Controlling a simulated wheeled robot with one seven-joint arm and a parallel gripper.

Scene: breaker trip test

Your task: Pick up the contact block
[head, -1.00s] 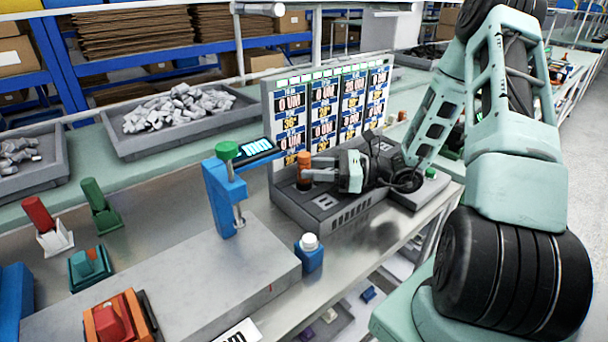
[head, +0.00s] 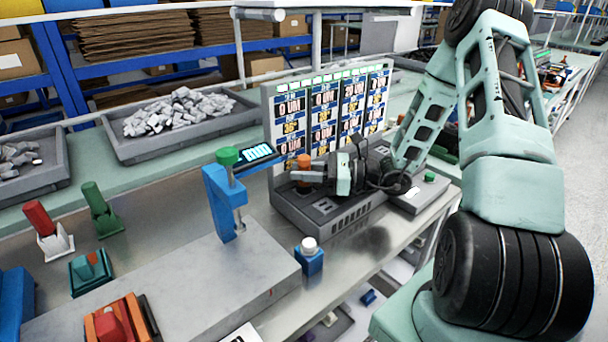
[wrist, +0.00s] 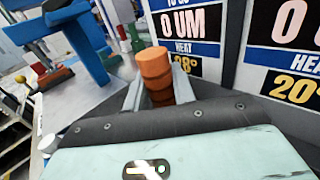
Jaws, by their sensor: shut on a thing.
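An orange-brown cylindrical piece, which looks to be the contact block (head: 304,163), stands upright at the left end of the grey test unit (head: 350,213). In the wrist view the contact block (wrist: 157,70) is between the two grey fingers, with its top rising above them. My gripper (head: 306,176) reaches in from the right and is shut on it, and the fingers hide part of its lower body. I cannot tell whether its base touches the unit.
The display panel (head: 325,110) stands close behind my gripper. A blue clamp stand (head: 222,200) with a green knob is to the left. A blue bottle (head: 309,262) with a white cap stands in front. Red and green switches are at the far left.

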